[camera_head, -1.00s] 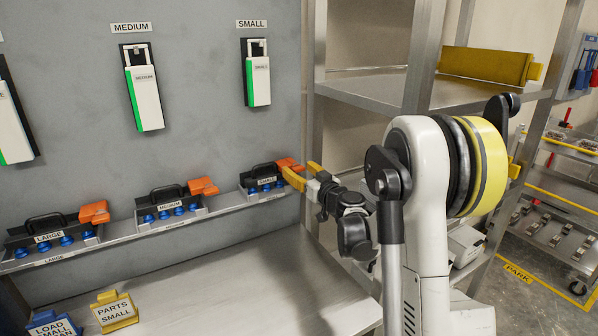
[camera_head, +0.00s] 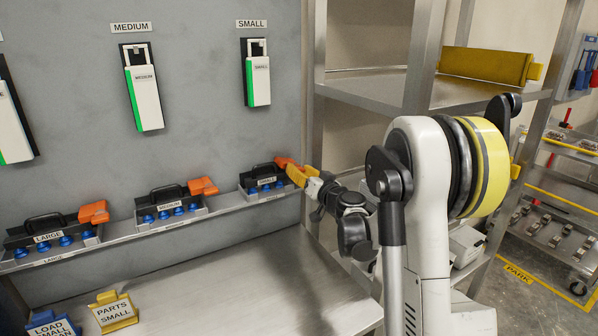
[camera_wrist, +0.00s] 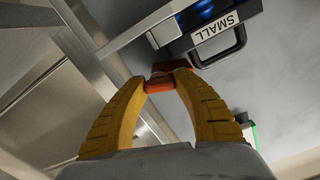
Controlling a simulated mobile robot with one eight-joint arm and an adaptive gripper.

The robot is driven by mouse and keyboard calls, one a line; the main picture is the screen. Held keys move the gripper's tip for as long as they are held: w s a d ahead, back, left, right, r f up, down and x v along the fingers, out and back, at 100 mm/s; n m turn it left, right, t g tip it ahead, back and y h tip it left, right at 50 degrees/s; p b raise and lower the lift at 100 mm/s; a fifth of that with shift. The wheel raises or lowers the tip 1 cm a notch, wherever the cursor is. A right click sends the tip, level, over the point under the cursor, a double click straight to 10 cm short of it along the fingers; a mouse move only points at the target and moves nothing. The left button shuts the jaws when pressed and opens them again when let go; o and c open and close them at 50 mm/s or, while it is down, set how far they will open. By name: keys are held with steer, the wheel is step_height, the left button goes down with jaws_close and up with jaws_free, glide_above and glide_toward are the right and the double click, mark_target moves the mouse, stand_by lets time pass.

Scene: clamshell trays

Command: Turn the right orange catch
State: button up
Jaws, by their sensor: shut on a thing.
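The small clamshell tray (camera_head: 262,180) sits on the wall ledge at the right end, with a black handle and a SMALL label. It also shows upside down in the wrist view (camera_wrist: 217,24). Its orange catch (camera_head: 284,163) is at the tray's right end. My gripper (camera_head: 299,174) has yellow fingers and is shut on this catch. In the wrist view the fingertips (camera_wrist: 160,80) close on the orange catch (camera_wrist: 157,87) from both sides. The fingers hide part of the catch.
The medium tray (camera_head: 170,210) and the large tray (camera_head: 48,243) stand further left on the ledge (camera_head: 112,236), each with an orange piece at its right. A metal shelf post (camera_head: 311,130) rises close to my gripper. The bench (camera_head: 240,290) below is mostly clear.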

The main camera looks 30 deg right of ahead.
steer(key=m, duration=1.4)
steer(key=shift+b, duration=0.3)
steer(key=shift+m, duration=0.3)
steer(key=o, duration=1.2)
steer(key=s, duration=1.2)
steer(key=shift+d, duration=0.2)
